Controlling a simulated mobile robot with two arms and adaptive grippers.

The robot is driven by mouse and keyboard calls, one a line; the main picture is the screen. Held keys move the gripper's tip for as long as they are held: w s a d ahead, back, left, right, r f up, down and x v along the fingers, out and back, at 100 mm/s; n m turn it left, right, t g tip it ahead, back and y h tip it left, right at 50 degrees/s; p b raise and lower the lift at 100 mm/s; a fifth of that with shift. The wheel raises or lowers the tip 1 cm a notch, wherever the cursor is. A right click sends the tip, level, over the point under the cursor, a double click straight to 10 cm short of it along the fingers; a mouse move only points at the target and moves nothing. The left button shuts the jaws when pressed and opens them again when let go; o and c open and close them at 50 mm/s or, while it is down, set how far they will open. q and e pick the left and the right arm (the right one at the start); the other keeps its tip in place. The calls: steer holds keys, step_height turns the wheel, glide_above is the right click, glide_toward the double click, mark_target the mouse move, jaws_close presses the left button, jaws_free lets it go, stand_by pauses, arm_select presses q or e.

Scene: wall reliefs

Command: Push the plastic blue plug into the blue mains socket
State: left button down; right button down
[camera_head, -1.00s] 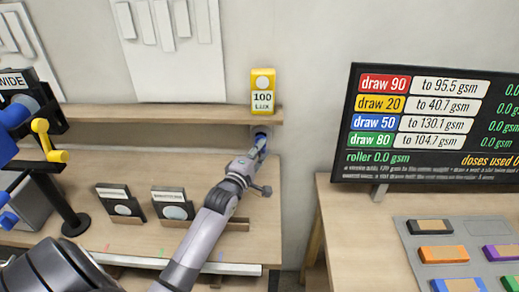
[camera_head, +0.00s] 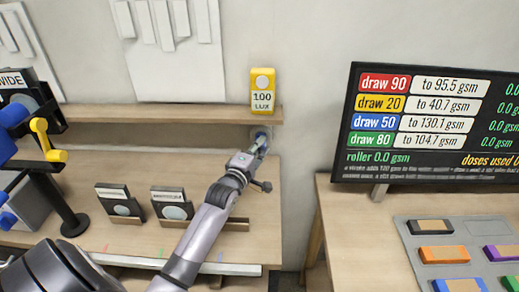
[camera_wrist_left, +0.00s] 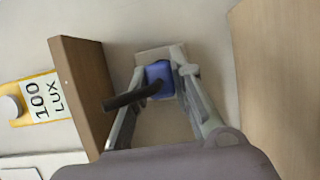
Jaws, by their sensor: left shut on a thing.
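The blue plug (camera_wrist_left: 160,79) shows between the fingertips of my left gripper (camera_wrist_left: 163,72) in the left wrist view. A dark cable (camera_wrist_left: 132,97) runs from it to the left. My left gripper (camera_head: 260,143) is shut on the plug, right at the wall below the shelf in the head view. The blue mains socket (camera_head: 261,131) shows as a small blue patch at the fingertips. A pale wall plate (camera_wrist_left: 150,56) lies behind the plug in the wrist view. The plug hides the socket face there, so I cannot tell how deep the plug sits. My right gripper is not in view.
A wooden shelf (camera_head: 180,115) with a yellow 100 LUX meter (camera_head: 263,90) is just above the socket. A dark stand with a yellow crank (camera_head: 45,140) is at left; a screen (camera_head: 430,125) is at right.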

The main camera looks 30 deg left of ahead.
arm_select(q)
steer(key=shift+w+a+r, duration=0.1)
steer(key=shift+w+a, duration=0.05)
steer(key=shift+w, duration=0.1)
steer(key=shift+w+a, duration=0.2)
steer(key=shift+w, duration=0.1)
steer(key=c, duration=1.3)
jaws_free()
steer(key=shift+c, duration=0.2)
steer(key=s+d, duration=0.2)
steer(key=s, duration=1)
steer(key=shift+w, duration=0.1)
